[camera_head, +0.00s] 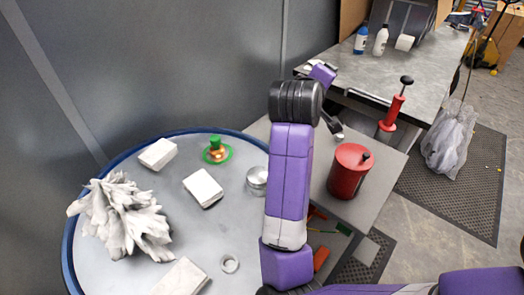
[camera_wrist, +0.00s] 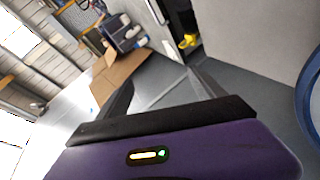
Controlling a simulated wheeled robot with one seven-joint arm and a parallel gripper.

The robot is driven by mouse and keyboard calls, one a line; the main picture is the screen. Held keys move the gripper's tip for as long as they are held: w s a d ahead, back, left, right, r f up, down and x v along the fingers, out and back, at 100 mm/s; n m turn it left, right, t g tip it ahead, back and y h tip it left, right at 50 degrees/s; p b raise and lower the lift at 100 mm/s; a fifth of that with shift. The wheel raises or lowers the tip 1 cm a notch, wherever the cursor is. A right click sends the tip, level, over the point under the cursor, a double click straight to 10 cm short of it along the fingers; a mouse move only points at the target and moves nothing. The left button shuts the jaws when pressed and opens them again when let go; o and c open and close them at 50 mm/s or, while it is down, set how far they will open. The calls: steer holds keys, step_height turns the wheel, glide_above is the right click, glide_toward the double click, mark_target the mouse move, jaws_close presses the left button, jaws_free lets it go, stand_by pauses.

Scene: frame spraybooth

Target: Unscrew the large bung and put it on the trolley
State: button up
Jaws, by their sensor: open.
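A silver round cap, likely the large bung (camera_head: 257,178), sits near the right side of the blue-rimmed drum top (camera_head: 230,236). It looks seated in the lid, but I cannot tell whether it is screwed tight. The trolley (camera_head: 378,214) is a grey-topped stand just right of the drum, partly hidden by my arm. My gripper (camera_wrist: 160,78) is open and empty in the wrist view, facing away from the drum. In the head view it is mostly hidden behind my wrist, above the trolley's far end and well away from the bung.
On the drum lie a smaller metal ring (camera_head: 229,263), white blocks (camera_head: 203,188), a crumpled white rag (camera_head: 122,219) and a green-and-orange item (camera_head: 217,152). A red can (camera_head: 349,172) stands on the trolley. A workbench (camera_head: 425,75) with bottles and a red pump (camera_head: 393,108) are beyond.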

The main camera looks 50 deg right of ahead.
step_height(320, 180, down, 3)
steer(key=a+g+y, duration=0.2)
steer(key=y, duration=0.1)
steer(key=n+y+b, duration=0.1)
steer(key=y, duration=0.9)
glide_toward(259, 174)
steer(key=shift+w+d+f+g, duration=0.1)
steer(key=shift+w+f+g, duration=0.2)
steer(key=shift+f, duration=0.35)
steer(key=shift+w+f, duration=0.25)
steer(key=shift+f, duration=1.55)
steer(key=shift+w+f, duration=0.2)
steer(key=shift+f, duration=1.55)
steer(key=shift+c, duration=0.2)
